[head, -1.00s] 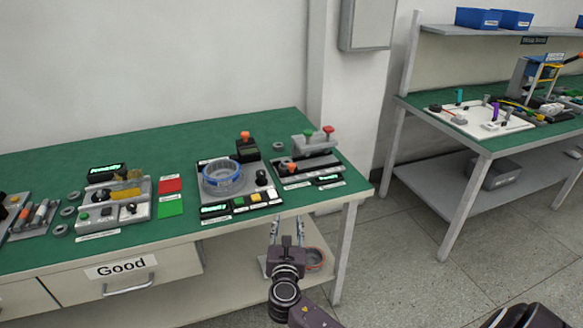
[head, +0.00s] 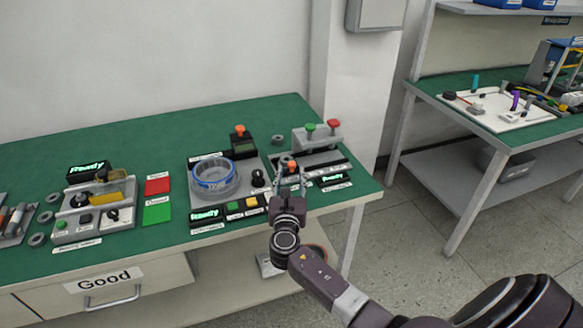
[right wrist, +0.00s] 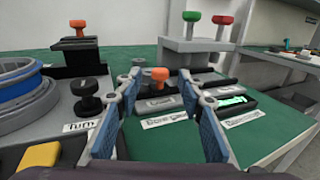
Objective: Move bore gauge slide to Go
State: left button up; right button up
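The bore gauge station has a dark base (head: 316,162) near the right end of the green table. A small slide block with an orange knob (right wrist: 159,76) sits at its front; the knob also shows in the head view (head: 291,165). Behind stands a grey raised block (head: 318,138) with a green knob (right wrist: 192,17) and a red knob (right wrist: 224,21) on top. My right gripper (head: 291,186) is open and empty. In the right wrist view its fingers (right wrist: 161,88) stand either side of the orange knob, which appears ahead between them; contact cannot be told. My left gripper is not in view.
Left of the gripper is a fixture with a blue-rimmed clear ring (head: 214,174), a black knob (right wrist: 88,92) and coloured buttons. Red and green squares (head: 156,212) lie further left. A lit display (head: 332,180) is at the right. The table's front edge is below.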

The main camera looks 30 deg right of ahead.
aim_at(292, 166)
jog(key=x, duration=0.2)
jog(key=shift+w+d+f, duration=0.2)
jog(key=shift+w+d, duration=0.25)
jog(key=shift+w, duration=0.1)
jog(key=shift+r, duration=0.1)
jog(key=shift+c, duration=0.4)
jog(key=c, duration=0.8)
grip_shut()
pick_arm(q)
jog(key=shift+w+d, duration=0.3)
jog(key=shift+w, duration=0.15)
